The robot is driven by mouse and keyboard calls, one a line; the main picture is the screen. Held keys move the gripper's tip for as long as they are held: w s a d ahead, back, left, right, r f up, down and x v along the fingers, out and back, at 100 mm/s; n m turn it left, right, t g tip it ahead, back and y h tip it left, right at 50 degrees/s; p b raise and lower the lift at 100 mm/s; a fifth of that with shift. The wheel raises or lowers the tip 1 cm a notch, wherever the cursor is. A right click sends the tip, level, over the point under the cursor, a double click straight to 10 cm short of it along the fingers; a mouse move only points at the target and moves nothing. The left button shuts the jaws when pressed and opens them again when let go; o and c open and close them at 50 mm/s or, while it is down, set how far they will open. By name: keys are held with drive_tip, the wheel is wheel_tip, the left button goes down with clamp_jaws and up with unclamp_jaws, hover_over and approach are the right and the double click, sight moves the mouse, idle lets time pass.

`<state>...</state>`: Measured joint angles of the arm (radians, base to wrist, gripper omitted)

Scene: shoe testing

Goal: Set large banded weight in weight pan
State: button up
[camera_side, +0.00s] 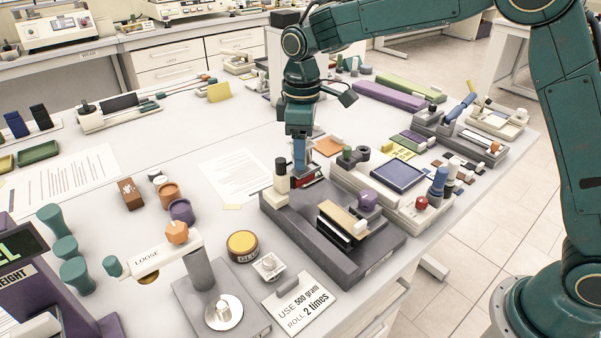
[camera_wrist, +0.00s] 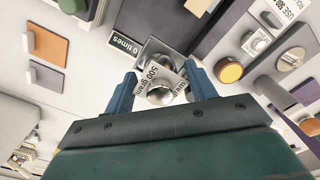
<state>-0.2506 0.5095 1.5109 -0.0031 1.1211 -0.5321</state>
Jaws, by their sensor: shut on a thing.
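My gripper (camera_wrist: 161,70) has its two blue fingers on either side of a shiny silver weight (camera_wrist: 160,94) with a white band reading "500 gram". In the side view my gripper (camera_side: 301,172) points down beside the dark grey apparatus, and its fingers hide the weight. A square metallic piece (camera_wrist: 157,50) lies just beyond the weight in the wrist view; whether they touch is unclear. I cannot tell which part is the weight pan. A round silver disc (camera_side: 223,312) with a raised centre sits on a grey base at the front.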

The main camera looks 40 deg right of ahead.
drive_tip(key=shift+f, duration=0.7)
drive_tip(key=o, duration=1.4)
wheel_tip(320, 180, up, 14)
drive_tip(key=shift+f, duration=0.1)
idle(0.4)
